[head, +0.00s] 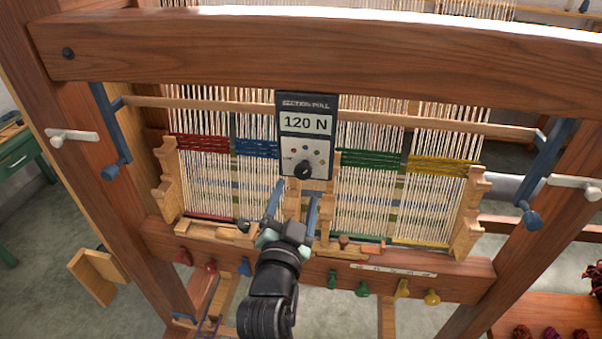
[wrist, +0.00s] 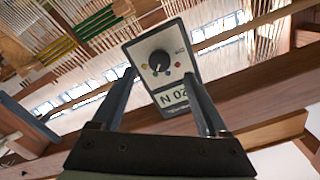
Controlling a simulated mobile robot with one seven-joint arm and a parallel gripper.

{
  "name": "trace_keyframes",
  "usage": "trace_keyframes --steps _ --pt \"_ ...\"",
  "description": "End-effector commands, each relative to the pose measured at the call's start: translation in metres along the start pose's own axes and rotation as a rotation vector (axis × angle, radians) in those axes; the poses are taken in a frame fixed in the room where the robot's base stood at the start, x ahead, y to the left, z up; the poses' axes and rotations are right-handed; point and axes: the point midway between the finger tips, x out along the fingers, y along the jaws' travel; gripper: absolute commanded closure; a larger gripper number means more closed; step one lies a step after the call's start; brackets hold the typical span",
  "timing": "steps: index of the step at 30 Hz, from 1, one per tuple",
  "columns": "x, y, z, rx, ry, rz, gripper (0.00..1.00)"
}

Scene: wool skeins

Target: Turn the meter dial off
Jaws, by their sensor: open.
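The meter (head: 306,125) is a dark box with a pale face, labelled "SECTION PULL", and its display reads 120 N. It hangs on the loom in front of the warp threads. Its black dial (head: 303,170) sits low on the face, below several coloured dots. In the wrist view the meter shows turned over, with the dial (wrist: 159,61) beyond the fingertips and the display below it. The dial's pointer direction is hard to make out. My gripper (head: 294,186) is open and empty, its two blue-grey fingers pointing up just below the dial, not visibly touching it.
The wooden loom frame (head: 330,50) surrounds the meter, with a thin rod (head: 420,117) crossing behind it. Notched wooden posts (head: 467,215) stand either side. Coloured pegs (head: 362,289) line the lower beam (head: 450,275). Blue levers (head: 545,170) flank the warp.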

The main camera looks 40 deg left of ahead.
Motion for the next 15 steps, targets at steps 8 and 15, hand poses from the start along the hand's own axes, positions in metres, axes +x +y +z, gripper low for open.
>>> trace_keyframes --steps 8,15 --pt "0.041 -0.001 -0.002 -0.001 0.001 0.000 0.23" --pt "0.056 0.000 -0.001 0.000 0.001 0.000 0.23"
